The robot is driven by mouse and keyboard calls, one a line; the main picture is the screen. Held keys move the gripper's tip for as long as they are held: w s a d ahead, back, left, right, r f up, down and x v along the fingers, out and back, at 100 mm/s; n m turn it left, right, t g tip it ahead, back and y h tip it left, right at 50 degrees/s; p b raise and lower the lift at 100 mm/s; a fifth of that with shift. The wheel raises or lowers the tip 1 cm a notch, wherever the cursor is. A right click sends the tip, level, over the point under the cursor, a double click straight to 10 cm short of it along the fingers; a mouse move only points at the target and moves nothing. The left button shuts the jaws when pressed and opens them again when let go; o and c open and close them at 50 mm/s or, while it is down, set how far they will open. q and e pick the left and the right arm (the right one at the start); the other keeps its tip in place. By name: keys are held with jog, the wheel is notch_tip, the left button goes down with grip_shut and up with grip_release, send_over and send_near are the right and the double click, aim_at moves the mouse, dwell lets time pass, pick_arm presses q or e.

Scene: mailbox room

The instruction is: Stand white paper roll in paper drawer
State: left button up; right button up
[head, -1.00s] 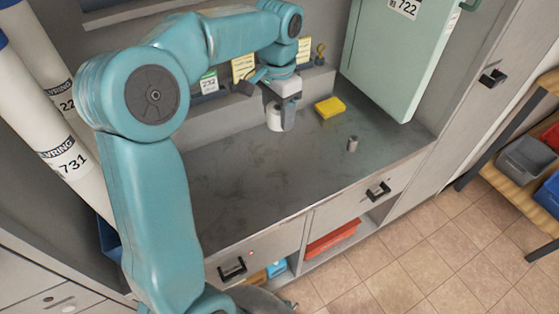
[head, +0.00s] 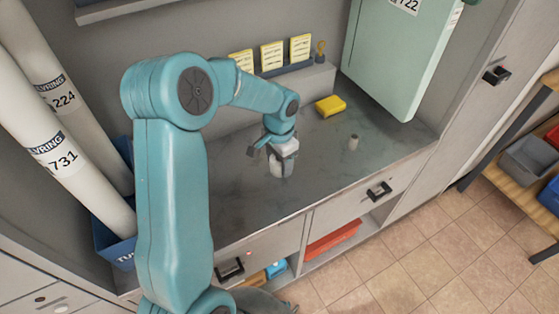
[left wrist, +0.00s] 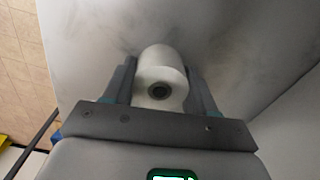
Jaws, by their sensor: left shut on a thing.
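The white paper roll (left wrist: 160,75) is between the two fingers of my left gripper (left wrist: 160,85) in the left wrist view, its dark core hole facing the camera. In the head view my left gripper (head: 279,164) is shut on the roll (head: 276,168) over the grey counter (head: 320,180). Whether the roll touches the counter I cannot tell. Below the counter are a left drawer (head: 262,250) and a right drawer (head: 350,205), both closed, each with a black handle. Which one is the paper drawer I cannot tell. My right gripper is not in view.
A green cabinet door (head: 395,55) is at the back right. Long labelled tubes (head: 60,150) lean at left in a blue bin (head: 115,245). The counter's front right is clear.

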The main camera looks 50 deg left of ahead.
pick_arm(q)
jog(key=shift+s+r, duration=0.1)
jog(key=shift+r, duration=0.05)
jog(key=o, duration=0.6)
jog(key=shift+f, duration=0.25)
jog(key=o, duration=0.5)
jog(key=shift+c, duration=0.2)
